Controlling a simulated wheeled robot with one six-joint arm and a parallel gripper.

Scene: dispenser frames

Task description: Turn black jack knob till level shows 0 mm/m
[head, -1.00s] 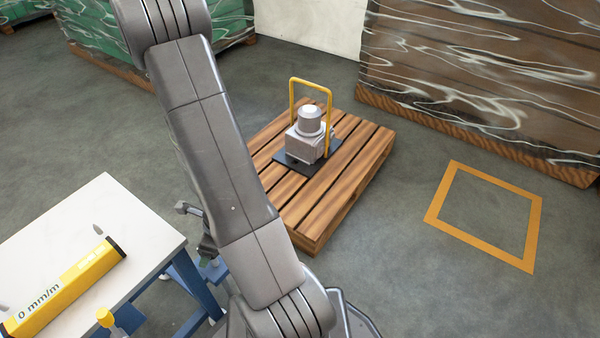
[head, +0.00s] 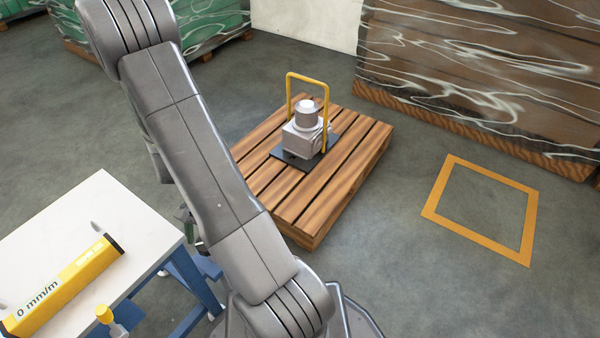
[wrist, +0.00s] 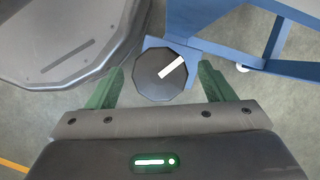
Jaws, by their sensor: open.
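The yellow level (head: 70,285) lies on the white table top (head: 100,210) at the lower left of the head view, and its label reads 0 mm/m. In the wrist view the black jack knob (wrist: 150,82) is a faceted disc with a white bar mark pointing up and right. It sits on a blue bracket by the blue table frame (wrist: 215,30). My gripper (wrist: 161,70) is open, its green fingers on either side of the knob with a gap visible at each side. In the head view my arm hides the knob and most of the gripper.
A yellow-topped post (head: 105,315) stands by the table's front edge. A wooden pallet (head: 290,215) carries a grey device (head: 305,135) and a yellow hoop handle (head: 289,95). An orange floor frame (head: 432,205) lies right. Wrapped stacks (head: 480,70) stand behind.

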